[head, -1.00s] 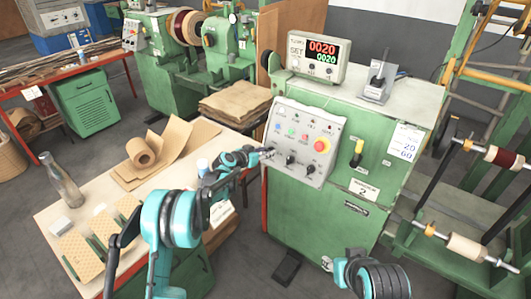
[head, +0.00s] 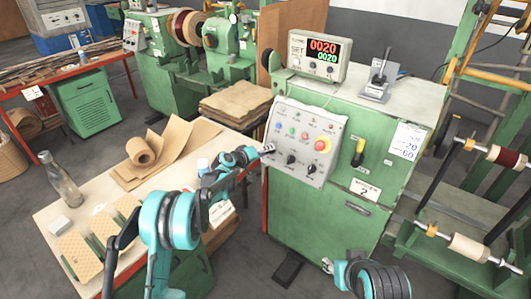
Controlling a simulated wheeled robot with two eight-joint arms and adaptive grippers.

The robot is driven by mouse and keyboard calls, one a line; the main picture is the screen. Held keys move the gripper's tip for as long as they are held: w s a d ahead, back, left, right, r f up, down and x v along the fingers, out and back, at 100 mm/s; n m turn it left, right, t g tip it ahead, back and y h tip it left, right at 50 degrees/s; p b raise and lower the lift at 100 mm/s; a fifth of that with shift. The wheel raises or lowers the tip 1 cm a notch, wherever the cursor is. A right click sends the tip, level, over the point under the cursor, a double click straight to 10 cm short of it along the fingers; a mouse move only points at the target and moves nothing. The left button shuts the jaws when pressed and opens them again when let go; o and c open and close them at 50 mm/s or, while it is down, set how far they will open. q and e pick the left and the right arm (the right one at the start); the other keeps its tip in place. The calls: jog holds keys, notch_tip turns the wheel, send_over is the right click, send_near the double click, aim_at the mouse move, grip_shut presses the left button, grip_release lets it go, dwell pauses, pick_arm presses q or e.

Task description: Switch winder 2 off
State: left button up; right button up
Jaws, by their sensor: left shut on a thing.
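Winder 2 (head: 325,215) is the green cabinet in the middle, with a plate marked 2 on its front. Its sloping grey control panel (head: 318,135) carries small coloured buttons, a red emergency button (head: 322,145) on yellow and black rotary knobs (head: 291,160). My left gripper (head: 268,148) is at the lower left edge of this panel, shut on what looks like a small switch there. The fingers mostly hide that switch, and its position cannot be read. My right gripper is not visible.
A yellow-handled lever (head: 358,152) is on the cabinet's front, right of the panel. A workbench (head: 95,222) at left holds a paper roll (head: 141,151), a bottle (head: 62,182) and boards. A spool rack (head: 470,200) stands at right. Another green winder (head: 215,60) is behind.

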pick_arm(q)
jog(key=shift+f+n, duration=0.1)
jog(key=shift+n, duration=3.5)
jog(key=o, duration=1.2)
jog(key=shift+c, duration=0.2)
jog(key=v, duration=1.2)
jog(key=shift+s, duration=0.1)
